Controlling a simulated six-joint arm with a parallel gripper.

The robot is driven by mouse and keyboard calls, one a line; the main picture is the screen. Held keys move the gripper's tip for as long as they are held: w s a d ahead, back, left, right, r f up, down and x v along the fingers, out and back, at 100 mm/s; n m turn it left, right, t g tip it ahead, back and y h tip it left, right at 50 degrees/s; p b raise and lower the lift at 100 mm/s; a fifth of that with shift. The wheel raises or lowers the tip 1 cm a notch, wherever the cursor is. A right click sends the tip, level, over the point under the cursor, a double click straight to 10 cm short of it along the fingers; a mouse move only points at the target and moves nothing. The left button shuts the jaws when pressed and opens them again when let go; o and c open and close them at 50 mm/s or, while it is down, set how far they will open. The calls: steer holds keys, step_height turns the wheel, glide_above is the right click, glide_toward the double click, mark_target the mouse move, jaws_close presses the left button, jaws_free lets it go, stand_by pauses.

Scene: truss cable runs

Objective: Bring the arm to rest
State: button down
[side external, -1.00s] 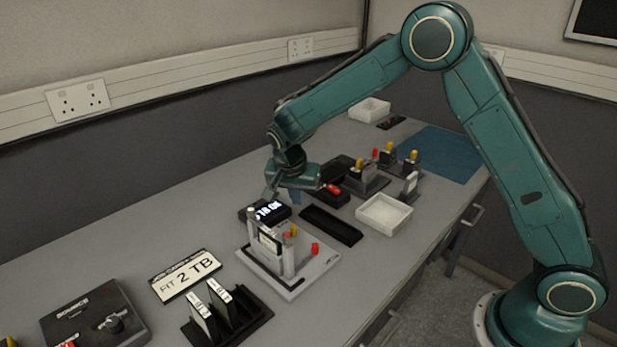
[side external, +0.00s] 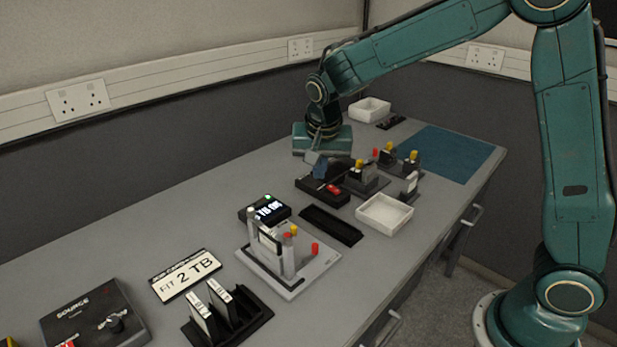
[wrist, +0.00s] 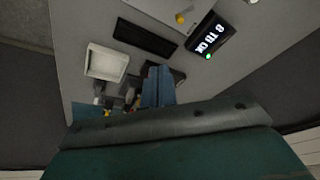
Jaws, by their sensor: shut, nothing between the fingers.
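The wrist is bent down, and the upper links reach across from the base at right.
Close by are dark holders with yellow-tipped parts (side external: 362,178), a white tray (side external: 384,214) and an empty black tray (side external: 331,225). A fixture (side external: 288,265) and lit display box (side external: 265,210) stand nearer. A blue mat (side external: 445,153) lies clear at far right.

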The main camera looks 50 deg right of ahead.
steer(key=s+d+r+n+t+y, duration=0.15)
steer(key=s+r+n, duration=0.25)
steer(key=s+r, duration=0.7)
steer(key=s+f+n+t, duration=0.1)
steer(key=s+n, duration=0.4)
steer(key=s, duration=1.1)
steer(key=shift+s+a+f+n+y, duration=0.2)
steer(key=shift+s+a+n+y, duration=0.1)
steer(key=shift+y, duration=0.15)
steer(key=c, duration=1.5)
jaws_free()
steer(key=shift+w, duration=0.1)
steer(key=shift+o, duration=0.7)
steer(key=shift+w+r, duration=0.3)
steer(key=shift+w, duration=0.25)
steer(key=w+n+g, duration=0.2)
steer(key=w+g, duration=0.1)
steer(key=w, duration=1.5)
steer(key=w+a+f+n+g, duration=0.2)
steer(key=w+f, duration=1.3)
steer(key=shift+w+f, duration=0.2)
steer(key=shift+w, duration=0.2)
